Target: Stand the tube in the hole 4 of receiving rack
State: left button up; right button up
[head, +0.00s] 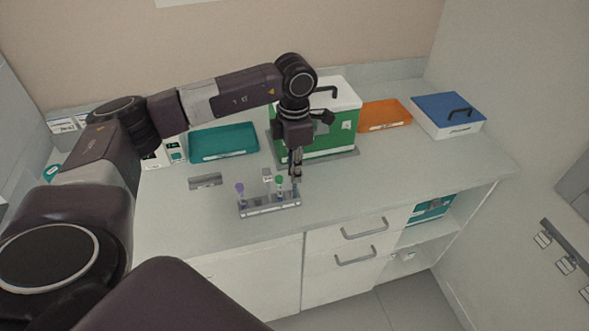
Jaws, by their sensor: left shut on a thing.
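A small grey rack (256,211) stands near the counter's front edge, a little below the middle of the head view. A tube with a purple cap (240,188) stands upright at its left end. A tube with a green cap (280,181) stands upright right of the rack's middle. My left gripper (296,175) points down over the rack's right end and is shut on a tube. The held tube is mostly hidden by the fingers, and its cap colour cannot be told. Whether its lower end is in a hole or just above one is too small to tell.
Behind my gripper stands a green box with a white lid (345,92). A teal tray (223,141), an orange tray (384,115) and a blue-lidded box (447,113) stand along the back. A small grey plate (205,181) lies left of the rack. The counter's right side is clear.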

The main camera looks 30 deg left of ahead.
pick_arm(q)
jog(key=shift+f, duration=0.35)
jog(key=o, duration=0.9)
jog(key=shift+r, duration=0.3)
notch_tip(320, 180, up, 11)
jog(key=shift+r, duration=0.2)
